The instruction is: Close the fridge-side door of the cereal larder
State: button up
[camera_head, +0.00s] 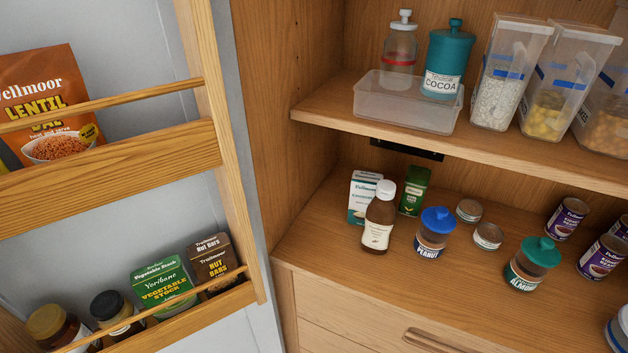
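The larder door (172,55) stands open at the left, its inner face toward me. It carries wooden racks; the upper rack (110,160) holds an orange lentil dal pouch (45,100). The door's hinge side meets the wooden larder cabinet (290,80). The door's free edge and any outside handle are out of view. My gripper is not in view.
The upper shelf (480,143) holds a clear tray (400,100), a cocoa canister (445,60) and clear containers. The lower shelf (430,285) holds a brown bottle (379,218), boxes, jars and tins. A drawer (350,335) with a wooden handle lies below. A jar stands at the lower right edge.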

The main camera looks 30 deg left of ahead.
aim_at(171, 175)
jog(key=k+j, duration=0.1)
jog(key=j, duration=0.3)
jog(key=k+j+z, duration=0.1)
jog(key=j, duration=0.3)
jog(key=k+j, duration=0.1)
jog(key=j, duration=0.3)
jog(key=k+j+z, duration=0.1)
jog(key=j, duration=0.3)
jog(key=k+j, duration=0.1)
jog(key=j, duration=0.25)
jog(key=k+j, duration=0.15)
jog(key=j, duration=0.25)
jog(key=j+z, duration=0.15)
jog(key=j, duration=0.7)
jog(key=k+j+z, duration=0.15)
jog(key=j, duration=0.7)
jog(key=k+j+u, duration=0.3)
jog(key=u, duration=0.2)
jog(key=i+j+u, duration=0.2)
jog(key=u, duration=0.25)
